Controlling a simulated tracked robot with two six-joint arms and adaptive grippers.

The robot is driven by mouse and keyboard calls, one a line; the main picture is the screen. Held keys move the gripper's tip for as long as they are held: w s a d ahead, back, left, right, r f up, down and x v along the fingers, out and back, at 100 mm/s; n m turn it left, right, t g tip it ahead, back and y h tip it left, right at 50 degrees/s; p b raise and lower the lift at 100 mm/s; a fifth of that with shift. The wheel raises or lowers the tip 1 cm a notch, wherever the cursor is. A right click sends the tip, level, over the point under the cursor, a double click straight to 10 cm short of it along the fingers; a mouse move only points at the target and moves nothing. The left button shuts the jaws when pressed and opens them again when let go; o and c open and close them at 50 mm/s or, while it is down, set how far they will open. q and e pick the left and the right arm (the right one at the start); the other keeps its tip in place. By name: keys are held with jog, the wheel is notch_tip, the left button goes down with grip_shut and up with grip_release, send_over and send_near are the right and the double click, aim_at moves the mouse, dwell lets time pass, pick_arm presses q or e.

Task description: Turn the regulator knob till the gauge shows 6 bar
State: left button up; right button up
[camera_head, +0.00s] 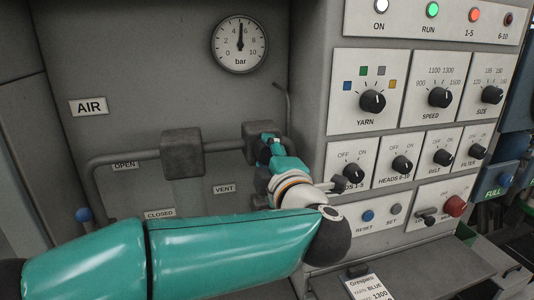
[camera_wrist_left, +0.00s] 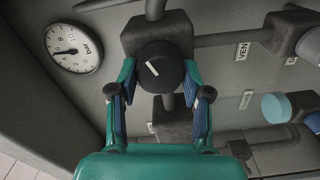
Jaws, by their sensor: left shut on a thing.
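The round white gauge (camera_head: 239,44), marked 0 to 10 bar, is at the upper middle of the head view. Its needle points almost straight up, between 4 and 6, near 5. It also shows tilted in the left wrist view (camera_wrist_left: 74,48). The black regulator knob (camera_wrist_left: 160,67) with a white mark sits on a dark block on the pipe. My left gripper (camera_wrist_left: 157,80) is shut on the knob, one finger on each side. In the head view my left gripper (camera_head: 270,150) hides most of the knob. My right gripper is in neither view.
A grey pipe (camera_head: 130,157) runs across the AIR panel with another dark block (camera_head: 182,152). A blue-ended lever (camera_head: 84,215) is at lower left. The control panel with the YARN knob (camera_head: 372,101) and other switches stands close right of my left arm.

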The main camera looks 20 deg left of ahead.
pick_arm(q)
jog(key=shift+d+f, duration=0.1)
jog(key=shift+f, duration=0.15)
jog(key=o, duration=1)
jog(key=shift+o, duration=0.7)
jog(key=shift+w, duration=0.1)
jog(key=shift+r, duration=0.1)
jog(key=v, duration=1.2)
